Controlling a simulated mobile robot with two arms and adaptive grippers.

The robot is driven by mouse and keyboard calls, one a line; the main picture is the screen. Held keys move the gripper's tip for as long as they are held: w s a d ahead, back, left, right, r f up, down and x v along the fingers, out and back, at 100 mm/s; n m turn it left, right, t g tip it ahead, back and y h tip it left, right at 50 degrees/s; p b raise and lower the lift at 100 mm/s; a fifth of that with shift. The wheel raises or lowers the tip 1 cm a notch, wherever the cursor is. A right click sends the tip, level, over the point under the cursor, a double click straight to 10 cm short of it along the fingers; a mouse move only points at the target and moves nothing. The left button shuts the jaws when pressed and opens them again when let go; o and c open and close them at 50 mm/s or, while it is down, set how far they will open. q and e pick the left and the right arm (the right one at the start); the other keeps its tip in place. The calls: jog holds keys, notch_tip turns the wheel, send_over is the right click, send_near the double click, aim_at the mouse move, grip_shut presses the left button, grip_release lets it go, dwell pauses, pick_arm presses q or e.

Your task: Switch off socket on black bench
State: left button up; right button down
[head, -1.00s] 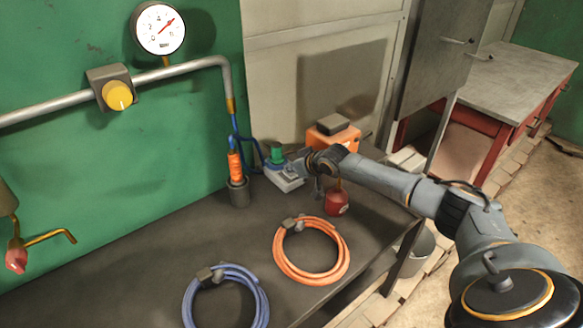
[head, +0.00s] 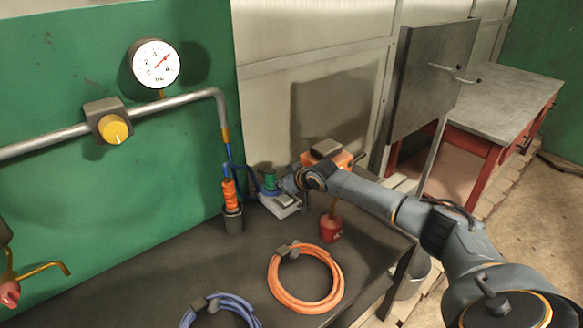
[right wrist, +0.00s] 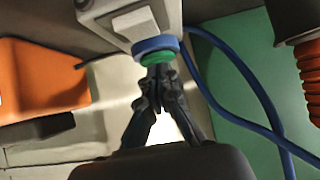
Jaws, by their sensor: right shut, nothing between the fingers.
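The socket (head: 281,206) is a pale grey box on the black bench (head: 150,275), near its back edge. In the head view the right gripper (head: 288,184) is at the socket, partly hidden. The rocker's position cannot be read.
An orange box (head: 326,160) stands behind my right arm, and a red can (head: 331,229) in front of it. A dark cup with an orange-handled tool (head: 233,221) is left of the socket. Orange (head: 275,283) and blue (head: 243,302) hose coils lie in front. Blue cable runs behind.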

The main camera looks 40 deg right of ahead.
notch_tip(320, 180, up, 3)
jog(key=shift+f+p, duration=0.15)
jog(key=shift+p, duration=0.55)
jog(key=shift+s+d+b, duration=0.2)
jog(key=shift+s+b, duration=0.25)
jog(key=shift+b, duration=0.3)
pick_arm(q)
jog(key=shift+d+f+b, duration=0.15)
jog(key=shift+f+b, duration=0.05)
jog(key=shift+b, duration=0.6)
pick_arm(e)
jog(key=s+r, duration=0.5)
jog(key=r, duration=0.1)
jog(key=shift+r, duration=0.4)
pick_arm(q)
jog(key=shift+r, duration=0.1)
pick_arm(e)
jog(key=shift+d+r, duration=0.1)
